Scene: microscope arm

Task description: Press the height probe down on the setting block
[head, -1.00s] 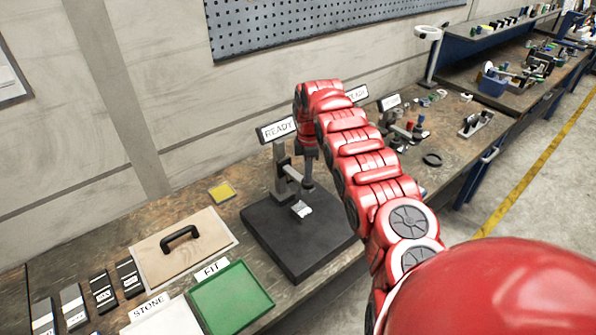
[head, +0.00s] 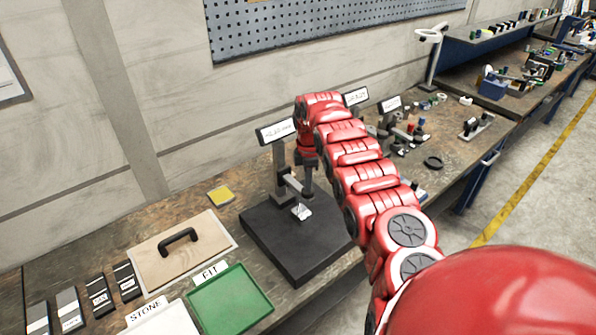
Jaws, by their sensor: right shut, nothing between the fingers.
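The height probe stand (head: 279,170) rises from the back of a black base plate (head: 292,262) on the bench. A side arm (head: 292,184) reaches from its post toward the right. A small, shiny setting block (head: 301,212) sits on the plate below it. A display (head: 276,131) tops the post; its text is too small to read. My right gripper (head: 307,182) points down from the end of my red arm, close above the block and beside the probe arm. Its fingers are shut, and whether they touch the probe is hidden. My left gripper is out of view.
A green tray (head: 231,299) marked FIT and a wooden board (head: 176,254) with a black handle lie left of the plate. Dark blocks (head: 97,292) stand farther left. A yellow pad (head: 221,194) lies behind. More gauges (head: 397,133) stand to the right, beyond my arm.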

